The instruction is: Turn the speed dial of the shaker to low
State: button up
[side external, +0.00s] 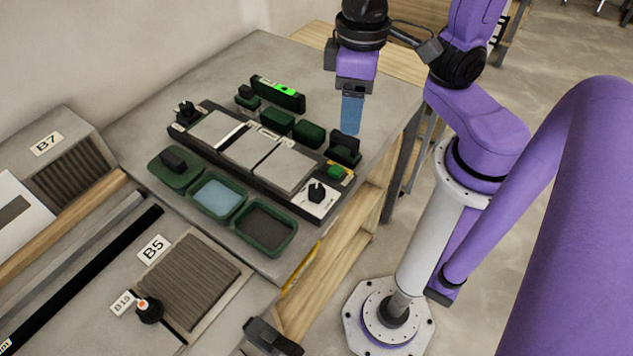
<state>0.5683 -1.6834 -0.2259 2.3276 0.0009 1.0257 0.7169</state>
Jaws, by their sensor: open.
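The shaker appears to be the long dark unit (235,166) with several pale grey tiles in its top, lying across the bench. At its right end a black dial (317,191) with a light pointer mark sits on a white plate (311,207); the lettering there is too small to read. A green button (337,171) is just behind the dial. My gripper (351,130) hangs above the bench, up and to the right of the dial, with blue fingers pointing down. It is open and apart from the dial; nothing shows between the fingers. The gap between them is hard to see.
Green trays (247,245) line the unit's front. Green-black blocks (308,132) and a device with a lit green display (277,92) stand behind. A black block (344,148) stands near the gripper. Another knob (149,309) sits at front left. The bench's back corner is clear.

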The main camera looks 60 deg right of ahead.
aim_at(316, 189)
jog(key=w+a+r+m, duration=0.2)
jog(key=w+a+m, duration=0.1)
jog(key=a+m, duration=0.4)
jog(key=shift+m, duration=0.3)
jog(key=f, duration=1.7)
jog(key=shift+s+d, duration=0.25)
jog(key=shift+d, duration=0.1)
jog(key=c, duration=1.1)
